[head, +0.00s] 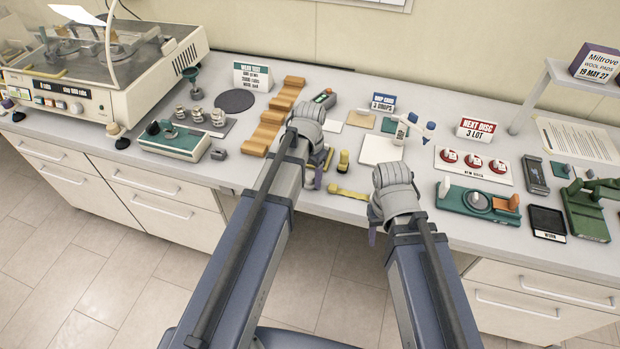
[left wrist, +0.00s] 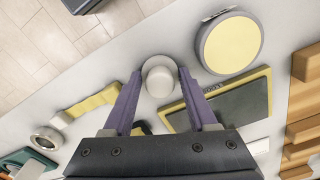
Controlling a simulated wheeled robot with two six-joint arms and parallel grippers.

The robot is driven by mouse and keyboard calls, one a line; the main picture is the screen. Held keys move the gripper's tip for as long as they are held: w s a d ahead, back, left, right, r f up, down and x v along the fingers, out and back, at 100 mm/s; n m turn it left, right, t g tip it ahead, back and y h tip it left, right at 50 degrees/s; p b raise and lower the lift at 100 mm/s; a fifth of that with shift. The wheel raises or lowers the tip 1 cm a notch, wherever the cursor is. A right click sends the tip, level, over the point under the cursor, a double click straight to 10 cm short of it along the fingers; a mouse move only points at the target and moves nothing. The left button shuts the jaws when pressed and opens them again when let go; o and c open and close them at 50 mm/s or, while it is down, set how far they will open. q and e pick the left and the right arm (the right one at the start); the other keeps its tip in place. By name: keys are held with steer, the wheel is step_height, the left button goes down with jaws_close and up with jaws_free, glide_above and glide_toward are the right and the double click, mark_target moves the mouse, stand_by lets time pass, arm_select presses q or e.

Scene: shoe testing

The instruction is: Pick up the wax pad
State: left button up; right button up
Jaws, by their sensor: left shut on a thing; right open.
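My left gripper (head: 316,176) is low over the bench's front part. In the left wrist view its purple fingers (left wrist: 157,92) are shut on a pale round knob (left wrist: 158,76). Whether this knob belongs to the wax pad I cannot tell, and what is below it is hidden. A grey-rimmed disc with a pale yellow face (left wrist: 231,44) lies to the right of the fingers. My right gripper (head: 374,232) is open at the bench's front edge, mostly hidden by its own wrist; I see nothing in it.
A dark slab with a yellow border (left wrist: 225,103) lies close to the right finger. A yellow strip (head: 347,192) lies to the right of my left gripper. A stepped wooden rack (head: 270,130) stands to its left. A white square pad (head: 381,150) lies between and behind both grippers.

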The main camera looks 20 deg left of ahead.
mark_target(310, 175)
arm_select(q)
steer(key=shift+r, duration=0.1)
step_height(310, 175, up, 10)
steer(key=p, duration=1)
steer(key=o, duration=0.8)
steer(key=shift+c, duration=0.2)
steer(key=c, duration=0.6)
